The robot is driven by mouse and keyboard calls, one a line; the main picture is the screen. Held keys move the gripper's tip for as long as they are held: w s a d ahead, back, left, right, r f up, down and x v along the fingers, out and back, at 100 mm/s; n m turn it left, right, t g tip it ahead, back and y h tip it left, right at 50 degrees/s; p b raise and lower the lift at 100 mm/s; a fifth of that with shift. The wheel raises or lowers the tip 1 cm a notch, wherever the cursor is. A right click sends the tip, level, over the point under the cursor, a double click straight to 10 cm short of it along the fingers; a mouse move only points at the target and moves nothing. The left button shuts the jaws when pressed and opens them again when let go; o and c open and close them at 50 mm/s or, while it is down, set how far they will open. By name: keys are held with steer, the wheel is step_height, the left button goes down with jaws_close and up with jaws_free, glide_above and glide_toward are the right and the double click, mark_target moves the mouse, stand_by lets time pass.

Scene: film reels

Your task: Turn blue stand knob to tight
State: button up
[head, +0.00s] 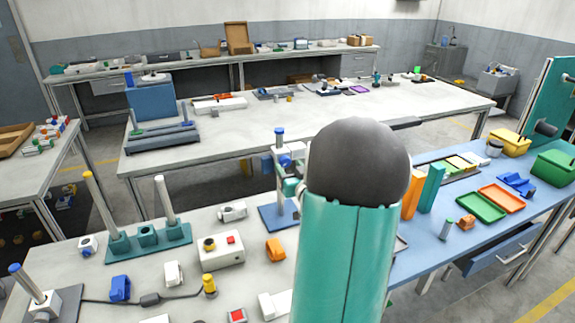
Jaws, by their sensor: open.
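The blue stand shows in the head view just left of my arm. It has a flat blue base (272,216), an upright metal post with a blue cap (279,133), and a blue knob (284,161) partway up the post. Small white, dark and teal parts sit close to the post on its right, and I cannot tell which belong to the stand. My teal arm with its dark grey rounded joint fills the middle of the view and covers the area right of the stand. My gripper cannot be made out. The knob's tightness cannot be read.
A teal base with two rods (150,240) stands left. A white box with a red button (222,252) and an orange block (275,249) lie before the stand. The blue bench right holds green (481,207) and orange (502,198) trays. A white table (240,140) stands behind.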

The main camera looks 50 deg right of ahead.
mark_target(285, 162)
steer(key=shift+x, duration=1.3)
steer(key=c, duration=1)
steer(key=shift+m, duration=0.3)
steer(key=m, duration=0.5)
steer(key=shift+f+m, duration=0.1)
steer(key=shift+m, duration=0.2)
steer(key=m, duration=0.5)
steer(key=shift+m, duration=0.3)
steer(key=shift+o, duration=0.2)
steer(key=shift+s, duration=0.1)
